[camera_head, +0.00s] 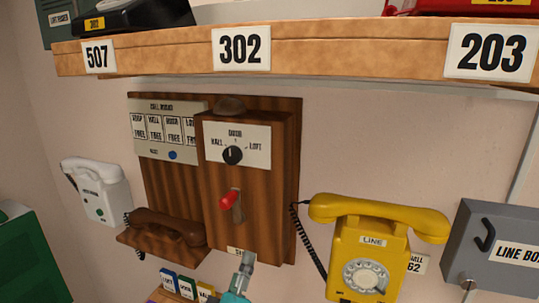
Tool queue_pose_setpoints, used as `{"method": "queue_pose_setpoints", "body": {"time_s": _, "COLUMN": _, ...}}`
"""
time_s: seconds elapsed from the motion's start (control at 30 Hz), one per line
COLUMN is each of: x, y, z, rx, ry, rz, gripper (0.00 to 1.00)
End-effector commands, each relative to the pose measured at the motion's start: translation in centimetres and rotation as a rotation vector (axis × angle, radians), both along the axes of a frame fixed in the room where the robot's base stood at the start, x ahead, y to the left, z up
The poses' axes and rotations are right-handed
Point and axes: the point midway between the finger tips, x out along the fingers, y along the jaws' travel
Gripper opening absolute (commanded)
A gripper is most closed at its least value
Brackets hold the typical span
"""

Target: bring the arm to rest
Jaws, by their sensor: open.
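My gripper (245,265) shows at the bottom middle as a small grey tip above a teal part that runs off the lower edge. It points up in front of the lower edge of the wooden wall phone (222,205) and touches nothing that I can make out. It holds nothing visible, and much of it and most of my arm are out of view. The wall phone has a selector knob (232,155) marked hall, door and loft, and a red-tipped lever (228,201).
A wooden shelf (350,52) with number plates crosses the top. A yellow dial phone (372,240) hangs at right, beside a grey line box (500,240). A white phone (100,190) hangs at left. A brown handset (165,227) rests on a ledge. Small coloured cards (186,287) stand below.

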Motion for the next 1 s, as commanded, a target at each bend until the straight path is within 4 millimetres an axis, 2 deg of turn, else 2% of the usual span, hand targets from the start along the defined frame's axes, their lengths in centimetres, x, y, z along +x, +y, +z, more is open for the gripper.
{"method": "queue_pose_setpoints", "body": {"time_s": 0.03, "x": -0.3, "y": -1.0, "z": -1.9, "rx": 0.0, "ry": 0.012, "rz": 0.012, "gripper": 0.64}}
{"method": "queue_pose_setpoints", "body": {"time_s": 0.1, "x": -0.7, "y": -2.0, "z": -4.1, "rx": 0.01, "ry": 0.025, "rz": 0.036, "gripper": 0.64}}
{"method": "queue_pose_setpoints", "body": {"time_s": 0.27, "x": -2.2, "y": -4.6, "z": -8.9, "rx": 0.046, "ry": 0.056, "rz": 0.085, "gripper": 0.64}}
{"method": "queue_pose_setpoints", "body": {"time_s": 0.5, "x": -5.8, "y": -8.3, "z": -15.3, "rx": 0.129, "ry": 0.112, "rz": 0.148, "gripper": 0.64}}
{"method": "queue_pose_setpoints", "body": {"time_s": 0.73, "x": -10.5, "y": -11.9, "z": -20.3, "rx": 0.243, "ry": 0.168, "rz": 0.185, "gripper": 0.64}}
{"method": "queue_pose_setpoints", "body": {"time_s": 1.0, "x": -17.1, "y": -15.7, "z": -24.2, "rx": 0.409, "ry": 0.226, "rz": 0.201, "gripper": 0.64}}
